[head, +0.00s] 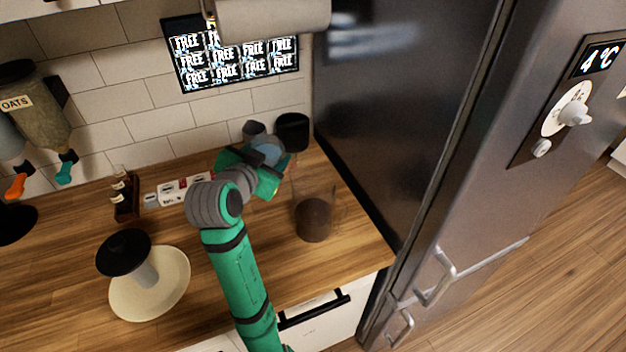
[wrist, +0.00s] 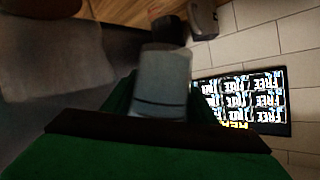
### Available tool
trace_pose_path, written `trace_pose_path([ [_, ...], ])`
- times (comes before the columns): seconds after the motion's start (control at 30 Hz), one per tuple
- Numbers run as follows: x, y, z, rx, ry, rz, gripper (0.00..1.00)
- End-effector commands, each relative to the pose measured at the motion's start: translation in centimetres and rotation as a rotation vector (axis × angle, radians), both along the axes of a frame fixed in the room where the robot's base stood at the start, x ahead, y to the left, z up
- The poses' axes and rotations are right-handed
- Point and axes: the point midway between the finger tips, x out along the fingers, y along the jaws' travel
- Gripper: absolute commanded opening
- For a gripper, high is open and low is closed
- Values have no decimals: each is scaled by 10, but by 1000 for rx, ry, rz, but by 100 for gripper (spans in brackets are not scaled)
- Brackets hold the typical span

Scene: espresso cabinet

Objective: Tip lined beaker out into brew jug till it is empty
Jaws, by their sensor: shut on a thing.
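The brew jug (head: 313,218) is a clear jug with dark brown contents, standing upright on the wooden counter near the fridge. My gripper (head: 268,172) is above the counter, up and left of the jug. It is shut on the lined beaker, a pale translucent cylinder with a dark line around it (wrist: 160,85) in the wrist view. In the head view the beaker (head: 267,150) is mostly hidden by my gripper and wrist. I cannot tell its exact tilt or whether anything is left inside. No stream shows between beaker and jug.
A black canister (head: 292,132) stands behind the jug by the wall. The fridge (head: 400,110) closes off the right side. A small bottle rack (head: 124,195), a white box (head: 180,188) and a cream stand with a black top (head: 150,285) are on the left.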

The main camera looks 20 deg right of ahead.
Motion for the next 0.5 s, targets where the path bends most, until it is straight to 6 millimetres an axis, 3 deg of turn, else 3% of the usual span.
trace_pose_path([
  [0.2, -3, -16, 5, 21, -21, -16, 30],
  [0.5, -3, -7, 12, 51, -48, 1, 30],
])
